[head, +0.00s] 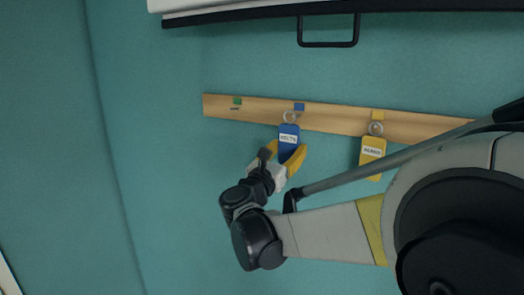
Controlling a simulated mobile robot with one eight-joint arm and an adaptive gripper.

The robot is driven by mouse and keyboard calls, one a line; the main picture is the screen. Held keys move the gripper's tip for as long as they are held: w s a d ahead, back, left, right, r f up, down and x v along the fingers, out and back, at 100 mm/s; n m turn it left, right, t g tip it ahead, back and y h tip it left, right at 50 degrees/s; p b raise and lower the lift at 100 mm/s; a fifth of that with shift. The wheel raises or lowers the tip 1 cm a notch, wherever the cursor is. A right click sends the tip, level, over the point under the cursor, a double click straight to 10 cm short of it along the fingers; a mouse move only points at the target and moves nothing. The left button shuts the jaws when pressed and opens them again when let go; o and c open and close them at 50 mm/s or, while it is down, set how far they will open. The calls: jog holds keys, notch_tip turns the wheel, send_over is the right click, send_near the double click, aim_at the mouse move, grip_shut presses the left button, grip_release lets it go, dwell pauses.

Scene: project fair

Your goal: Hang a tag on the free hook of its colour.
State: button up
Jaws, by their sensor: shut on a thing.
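A wooden hook rail (260,111) runs across the teal wall. A green mark (237,100) is at its left end, with a small dark hook under it and no tag there. A blue mark (299,106) is right of it. My gripper (290,155) is shut on a blue tag (289,131) with a white label. The tag's ring is over the rail, just below and left of the blue mark; I cannot tell whether it is around a hook. A yellow tag (373,151) hangs below the yellow mark (378,115).
A dark-edged white board or shelf (240,15) with a black handle-like loop (328,44) is above the rail. The wall left of my gripper is clear. My arm covers the lower right and the rail's right end.

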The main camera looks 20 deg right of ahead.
jog(key=shift+w+d+f, duration=0.1)
jog(key=shift+w+d, duration=0.95)
jog(key=shift+d, duration=0.3)
jog(key=shift+w+d+f+b, duration=0.45)
jog(key=shift+d+f+b, duration=0.05)
jog(key=shift+b, duration=0.2)
jog(key=o, duration=0.9)
